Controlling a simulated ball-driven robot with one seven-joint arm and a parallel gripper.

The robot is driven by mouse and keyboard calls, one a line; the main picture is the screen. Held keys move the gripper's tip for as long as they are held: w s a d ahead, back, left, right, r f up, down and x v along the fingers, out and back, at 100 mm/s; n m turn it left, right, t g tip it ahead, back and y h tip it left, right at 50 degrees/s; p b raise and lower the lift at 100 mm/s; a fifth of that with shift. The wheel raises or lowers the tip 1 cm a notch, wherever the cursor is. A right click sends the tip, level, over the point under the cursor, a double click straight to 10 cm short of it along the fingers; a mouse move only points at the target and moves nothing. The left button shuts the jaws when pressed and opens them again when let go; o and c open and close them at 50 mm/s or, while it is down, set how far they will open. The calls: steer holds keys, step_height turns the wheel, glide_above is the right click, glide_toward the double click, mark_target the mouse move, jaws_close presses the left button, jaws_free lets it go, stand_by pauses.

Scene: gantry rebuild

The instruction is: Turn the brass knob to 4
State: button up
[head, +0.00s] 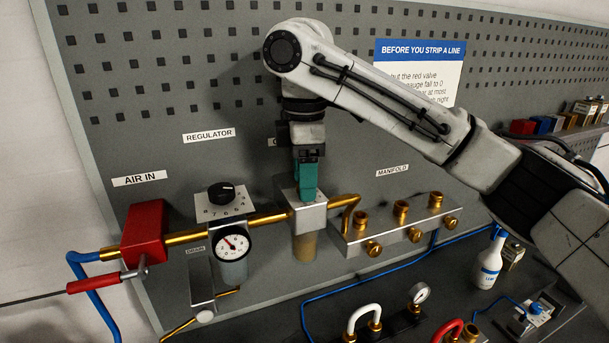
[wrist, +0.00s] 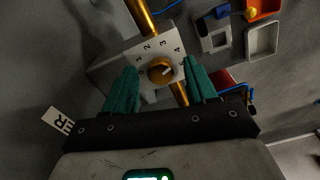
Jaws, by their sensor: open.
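The brass knob (wrist: 161,71) sits on a pale metal block, ringed by a printed scale; 1, 2, 3 and 4 are readable in the wrist view. A pale mark on the knob appears to point right and slightly up, a little past the 4; its exact reading is too small to tell. My gripper (wrist: 160,67) is open, with one teal finger on each side of the knob and gaps visible between. In the head view my gripper (head: 307,190) points down at the block (head: 309,222), and hides the knob.
A black regulator knob (head: 221,192) and a gauge (head: 234,243) stand left of the block. A red valve (head: 144,236) is further left. A brass-fitted manifold (head: 385,232) is close on the right. The pegboard (head: 225,90) rises behind; brass pipes join both sides.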

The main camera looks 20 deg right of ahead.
step_height(320, 180, up, 11)
steer(key=shift+b, duration=0.4)
steer(key=shift+f, duration=0.15)
stand_by(0.5)
